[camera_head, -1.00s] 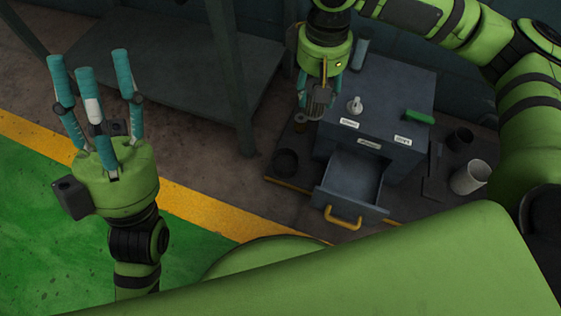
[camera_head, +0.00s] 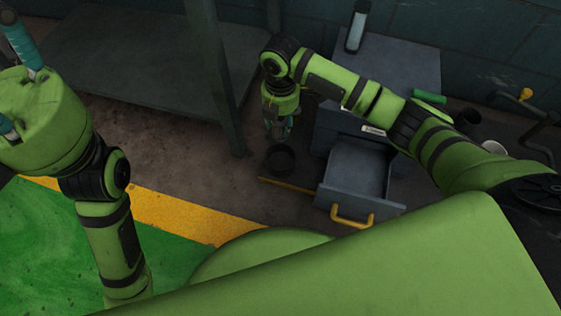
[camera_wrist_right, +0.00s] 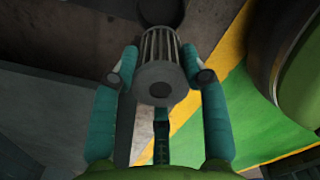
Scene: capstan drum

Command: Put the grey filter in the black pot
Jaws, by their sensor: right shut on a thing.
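My right gripper (camera_head: 279,130) points down at the front left of the cabinet, just behind the black pot. In the right wrist view its fingers (camera_wrist_right: 163,78) are shut on the grey filter (camera_wrist_right: 158,48), a ribbed cylinder with a round, holed end towards the camera. In the head view the filter is mostly hidden by the gripper. The black pot (camera_head: 281,161) stands upright on the dark surface. In the wrist view the pot (camera_wrist_right: 160,11) shows beyond the filter's far end. My left gripper (camera_head: 15,80) is partly cut off at the left edge, fingers spread and empty.
A grey cabinet (camera_head: 400,62) stands right of the pot, its drawer (camera_head: 358,170) pulled open with a yellow handle (camera_head: 352,218). A green object (camera_head: 429,97) lies on top. A white cup (camera_head: 494,147) and a dark cup (camera_head: 467,121) are at right. A post (camera_head: 217,80) rises at left.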

